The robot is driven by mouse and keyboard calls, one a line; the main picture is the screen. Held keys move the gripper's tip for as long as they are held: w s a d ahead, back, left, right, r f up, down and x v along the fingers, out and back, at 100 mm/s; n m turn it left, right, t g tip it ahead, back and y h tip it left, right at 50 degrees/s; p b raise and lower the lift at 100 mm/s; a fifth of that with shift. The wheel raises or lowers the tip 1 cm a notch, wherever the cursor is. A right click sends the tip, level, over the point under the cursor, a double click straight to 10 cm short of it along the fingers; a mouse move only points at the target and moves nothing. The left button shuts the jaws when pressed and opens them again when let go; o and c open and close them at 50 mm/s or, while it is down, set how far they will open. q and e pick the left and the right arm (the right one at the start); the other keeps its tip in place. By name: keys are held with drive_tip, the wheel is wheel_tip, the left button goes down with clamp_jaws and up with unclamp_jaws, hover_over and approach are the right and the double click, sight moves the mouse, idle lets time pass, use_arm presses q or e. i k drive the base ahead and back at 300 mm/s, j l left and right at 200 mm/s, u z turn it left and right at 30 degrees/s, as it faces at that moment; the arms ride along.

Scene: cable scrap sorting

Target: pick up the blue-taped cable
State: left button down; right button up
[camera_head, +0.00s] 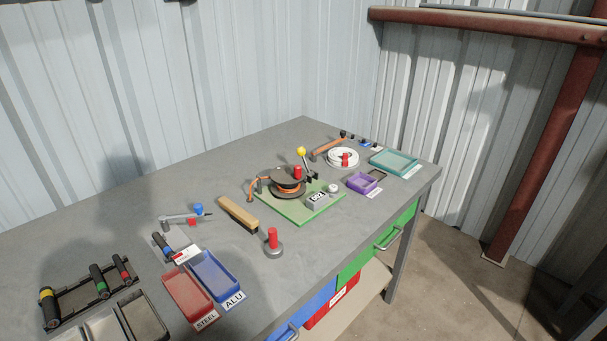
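A short black cable piece (162,245) with what looks like a blue band near its lower end lies tilted on a small grey device with a white label, left of the middle of the table. It looks like the blue-taped cable, but it is small in the picture. Similar black pieces with yellow (48,307), green (98,281) and red (121,268) bands lie on a dark rack at the near left. One rack place between the yellow and green pieces looks empty. Neither of my grippers is in view.
Red STEEL (187,292) and blue ALU (216,274) trays stand just in front of the cable piece. A clamp with a blue knob (198,209) is behind it. A brush (239,214), red-handled weight (272,242) and green-based reel (290,187) stand to the right.

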sight(169, 253)
drive_tip(key=i+l+u, duration=0.2)
drive_tip(key=u, duration=0.2)
drive_tip(key=i+l+u, duration=0.2)
drive_tip(key=l+u, duration=0.2)
drive_tip(key=i+l+u, duration=0.1)
drive_tip(key=l+u, duration=0.25)
drive_tip(key=j, duration=0.1)
